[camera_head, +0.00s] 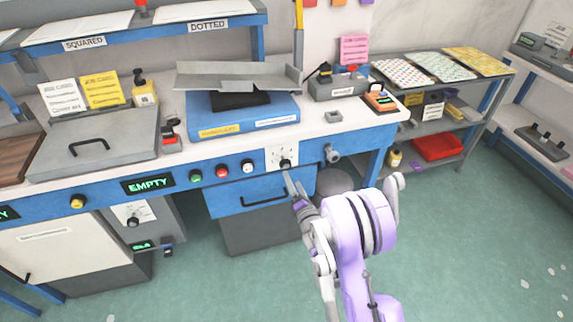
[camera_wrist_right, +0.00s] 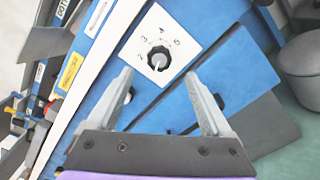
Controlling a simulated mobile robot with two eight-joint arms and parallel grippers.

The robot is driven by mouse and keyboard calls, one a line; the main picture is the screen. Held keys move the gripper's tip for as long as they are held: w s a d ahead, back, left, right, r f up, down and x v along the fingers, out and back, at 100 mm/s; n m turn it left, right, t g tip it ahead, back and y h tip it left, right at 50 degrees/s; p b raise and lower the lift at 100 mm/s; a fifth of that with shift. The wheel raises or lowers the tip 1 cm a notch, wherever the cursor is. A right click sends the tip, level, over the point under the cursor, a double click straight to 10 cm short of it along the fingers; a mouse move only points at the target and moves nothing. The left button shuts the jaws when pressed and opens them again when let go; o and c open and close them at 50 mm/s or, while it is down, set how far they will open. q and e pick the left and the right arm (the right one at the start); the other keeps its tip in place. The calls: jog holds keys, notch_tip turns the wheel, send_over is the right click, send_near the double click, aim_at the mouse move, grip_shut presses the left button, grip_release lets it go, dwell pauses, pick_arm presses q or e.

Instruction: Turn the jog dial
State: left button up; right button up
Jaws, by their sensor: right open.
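A black dial (camera_head: 285,163) sits on a white plate on the blue front of the bench. In the right wrist view the dial (camera_wrist_right: 158,60) has numbers around its upper side, and its pale pointer line points roughly downward. No label naming it as the jog dial is readable. My right gripper (camera_head: 291,183) is just below the dial in the head view. In the wrist view the open, empty gripper (camera_wrist_right: 158,76) has its fingers on either side of the dial, apart from it. My left gripper is out of view.
Green, red and white buttons (camera_head: 222,171) line the panel left of the dial, beside an EMPTY display (camera_head: 148,185). A drawer handle (camera_head: 264,198) is below. Another dial (camera_head: 133,221) is on the lower left cabinet. A grey cylinder (camera_head: 333,154) protrudes at right.

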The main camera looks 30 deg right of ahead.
aim_at(286, 167)
jog(key=x, duration=0.9)
jog(key=shift+w, duration=0.45)
grip_shut()
